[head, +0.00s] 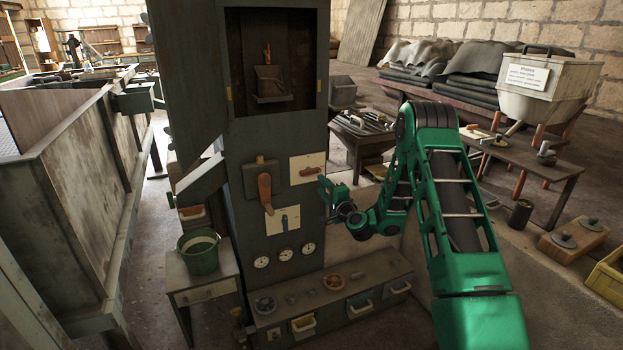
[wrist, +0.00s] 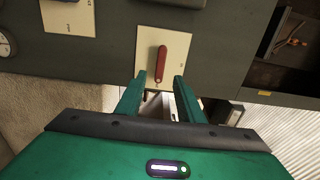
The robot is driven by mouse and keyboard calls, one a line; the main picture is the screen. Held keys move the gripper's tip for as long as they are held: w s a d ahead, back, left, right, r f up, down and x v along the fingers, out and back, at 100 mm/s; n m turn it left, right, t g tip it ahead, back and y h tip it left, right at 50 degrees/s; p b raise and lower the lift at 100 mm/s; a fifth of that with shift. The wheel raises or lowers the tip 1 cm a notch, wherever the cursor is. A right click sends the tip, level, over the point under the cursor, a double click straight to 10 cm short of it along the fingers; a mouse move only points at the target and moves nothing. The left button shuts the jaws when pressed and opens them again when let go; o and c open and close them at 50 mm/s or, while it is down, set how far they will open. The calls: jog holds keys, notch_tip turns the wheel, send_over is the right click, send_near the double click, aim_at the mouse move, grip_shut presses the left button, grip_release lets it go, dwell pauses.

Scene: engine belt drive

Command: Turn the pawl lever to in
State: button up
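A red lever (wrist: 161,62) sits on a cream plate (wrist: 178,42) on the dark cabinet front; its markings are too small to read. In the head view the same plate (head: 298,162) is right of the orange-brown handle, with the red lever (head: 310,171) lying nearly level. My gripper (head: 326,191) is just right of and below the plate. In the wrist view my gripper (wrist: 160,80) is open, one finger each side of the lever's near end. Nothing is gripped. I cannot tell how much depth separates the fingers and lever.
An orange-brown handle (head: 265,192) and a blue lever (head: 285,223) are left of and below the plate. Three gauges (head: 285,252) and a low drawer bench (head: 330,290) lie beneath. A green bucket (head: 199,251) stands left. An open compartment (head: 270,62) is above.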

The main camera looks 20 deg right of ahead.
aim_at(311, 173)
jog(key=w, duration=0.9)
jog(key=shift+w+a, duration=0.35)
jog(key=shift+w, duration=0.05)
grip_shut()
